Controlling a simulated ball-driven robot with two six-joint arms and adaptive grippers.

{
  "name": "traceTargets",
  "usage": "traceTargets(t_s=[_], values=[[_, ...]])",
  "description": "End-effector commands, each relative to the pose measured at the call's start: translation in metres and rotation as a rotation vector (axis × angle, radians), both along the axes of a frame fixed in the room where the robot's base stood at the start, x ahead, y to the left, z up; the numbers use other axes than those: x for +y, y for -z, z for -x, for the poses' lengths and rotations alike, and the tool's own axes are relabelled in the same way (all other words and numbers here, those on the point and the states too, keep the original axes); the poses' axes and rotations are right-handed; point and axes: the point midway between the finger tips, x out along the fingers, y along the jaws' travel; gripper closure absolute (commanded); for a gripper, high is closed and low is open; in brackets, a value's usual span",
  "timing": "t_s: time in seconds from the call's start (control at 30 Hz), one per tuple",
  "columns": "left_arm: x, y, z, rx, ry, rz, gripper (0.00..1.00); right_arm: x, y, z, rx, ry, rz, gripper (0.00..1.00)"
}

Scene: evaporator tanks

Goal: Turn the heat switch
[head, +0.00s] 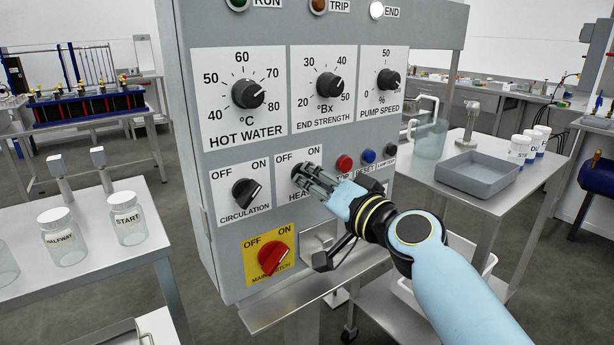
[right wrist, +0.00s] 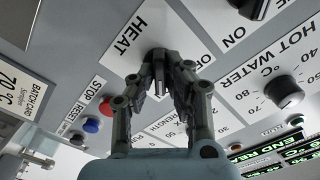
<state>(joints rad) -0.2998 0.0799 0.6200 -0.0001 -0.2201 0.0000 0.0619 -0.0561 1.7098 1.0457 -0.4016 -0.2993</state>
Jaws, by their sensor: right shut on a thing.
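The heat switch is a black knob on a white plate marked OFF, ON and HEAT. In the head view the plate (head: 306,158) is partly covered by my right gripper (head: 303,176), whose fingers reach the knob from the right. In the right wrist view the HEAT plate (right wrist: 133,38) shows upside down, and my right gripper (right wrist: 160,78) is shut around the dark knob (right wrist: 158,56). The fingers hide most of the knob, so its pointing direction cannot be told. My left gripper is not in view.
The circulation switch (head: 246,192) is left of the heat switch, and the red main switch (head: 272,258) is below. Red stop (head: 344,163) and blue reset (head: 368,156) buttons sit close on the right. Larger dials, including hot water (head: 248,94), are above. A steel ledge runs below.

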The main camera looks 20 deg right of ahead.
Motion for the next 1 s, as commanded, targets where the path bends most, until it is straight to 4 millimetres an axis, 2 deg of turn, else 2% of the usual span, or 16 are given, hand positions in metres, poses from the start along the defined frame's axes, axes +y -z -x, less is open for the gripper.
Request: traceTargets(t_s=[0.33, 0.7, 1.0], values=[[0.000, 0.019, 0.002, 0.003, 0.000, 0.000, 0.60, 0.000, 0.003, 0.000, -0.055, 0.001, 0.149, 1.00], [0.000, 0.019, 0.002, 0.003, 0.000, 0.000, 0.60, 0.000, 0.001, 0.000, -0.063, 0.000, 0.177, 1.00], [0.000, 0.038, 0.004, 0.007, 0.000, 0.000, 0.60, 0.000, 0.003, 0.000, -0.119, 0.000, 0.332, 1.00]])
